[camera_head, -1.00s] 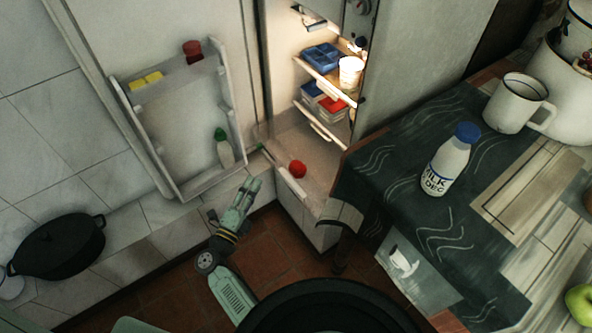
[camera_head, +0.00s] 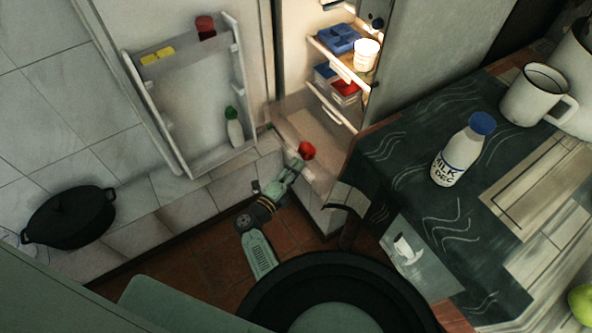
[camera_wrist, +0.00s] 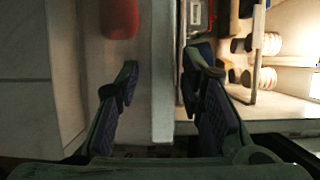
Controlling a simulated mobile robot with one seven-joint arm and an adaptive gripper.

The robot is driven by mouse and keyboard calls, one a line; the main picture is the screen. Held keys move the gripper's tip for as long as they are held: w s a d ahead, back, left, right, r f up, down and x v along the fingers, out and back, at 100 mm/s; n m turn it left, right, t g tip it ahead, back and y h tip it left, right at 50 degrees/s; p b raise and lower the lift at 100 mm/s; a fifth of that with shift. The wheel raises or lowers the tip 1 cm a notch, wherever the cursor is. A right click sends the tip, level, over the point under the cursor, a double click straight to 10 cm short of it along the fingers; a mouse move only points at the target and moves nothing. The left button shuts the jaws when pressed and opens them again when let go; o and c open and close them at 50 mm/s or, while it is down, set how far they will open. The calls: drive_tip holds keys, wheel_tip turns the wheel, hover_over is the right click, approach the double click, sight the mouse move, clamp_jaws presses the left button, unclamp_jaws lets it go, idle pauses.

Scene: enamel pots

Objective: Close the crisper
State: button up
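The crisper (camera_head: 322,169) is the pale drawer low in the lit fridge. It is pulled out past the shelves, and a red round item (camera_head: 307,150) lies in it. My gripper (camera_head: 297,165) is low at the crisper's front, close to the red item. In the wrist view my gripper (camera_wrist: 160,85) is open, its dark fingers wide apart. A pale upright strip (camera_wrist: 163,70), seemingly an edge of the crisper, shows between the fingers. The red item (camera_wrist: 119,18) is at the top, left of that strip. I cannot tell whether a finger touches the crisper.
The open fridge door (camera_head: 190,100) stands to the left, with bottles and boxes in its racks. A table with a dark cloth (camera_head: 400,150), a milk bottle (camera_head: 462,150) and a mug (camera_head: 537,95) is close on the right. A black pot (camera_head: 70,217) stands at far left.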

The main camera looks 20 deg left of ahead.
drive_tip(key=shift+w, duration=0.15)
drive_tip(key=shift+c, duration=0.4)
drive_tip(key=c, duration=0.5)
clamp_jaws()
drive_tip(key=shift+f, duration=0.1)
drive_tip(key=shift+d+f, duration=0.1)
